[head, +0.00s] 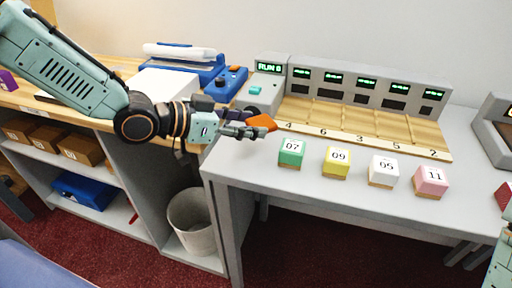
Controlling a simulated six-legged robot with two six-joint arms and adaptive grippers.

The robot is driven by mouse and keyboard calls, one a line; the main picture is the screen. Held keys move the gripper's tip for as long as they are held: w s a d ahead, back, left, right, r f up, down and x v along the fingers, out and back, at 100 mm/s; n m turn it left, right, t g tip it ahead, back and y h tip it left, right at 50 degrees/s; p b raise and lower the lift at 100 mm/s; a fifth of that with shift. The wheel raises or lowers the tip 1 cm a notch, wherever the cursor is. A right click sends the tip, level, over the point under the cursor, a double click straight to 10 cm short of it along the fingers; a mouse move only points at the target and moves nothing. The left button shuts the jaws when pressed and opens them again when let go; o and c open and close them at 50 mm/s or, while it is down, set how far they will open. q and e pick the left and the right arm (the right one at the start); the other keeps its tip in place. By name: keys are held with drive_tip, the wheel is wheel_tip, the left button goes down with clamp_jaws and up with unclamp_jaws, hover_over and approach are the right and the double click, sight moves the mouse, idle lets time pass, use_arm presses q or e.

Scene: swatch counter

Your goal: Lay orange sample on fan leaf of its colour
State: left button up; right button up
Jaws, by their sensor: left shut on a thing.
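An orange sample (263,121) is held by my left gripper (250,129), whose dark fingers are shut on it. The gripper reaches in from the left and holds the sample over the left part of the grey counter, in front of the slotted wooden board and left of the green block. The fingers hide part of the sample. I cannot make out a colour fan or its leaves in this view. My right gripper does not show; only a teal part of mine is at the lower right edge.
Green (291,152), yellow (337,162), white (384,171) and pink (431,181) numbered blocks stand along the grey counter (330,198). Behind them is a numbered wooden board (402,141) below a grey console (368,84). A bin (193,220) stands below left.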

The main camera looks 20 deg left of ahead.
sight(248, 153)
use_arm(q)
drive_tip(key=shift+a+f, duration=0.1)
drive_tip(key=shift+f, duration=0.75)
drive_tip(key=shift+f+b, duration=0.35)
drive_tip(key=shift+f, duration=0.05)
wheel_tip(248, 153, down, 3)
drive_tip(key=shift+f+b, duration=0.1)
drive_tip(key=shift+b, duration=0.7)
drive_tip(key=shift+w+f, duration=0.1)
drive_tip(key=shift+d, duration=0.2)
drive_tip(key=o, duration=0.7)
drive_tip(key=shift+a+f, duration=0.15)
drive_tip(key=shift+o, duration=0.7)
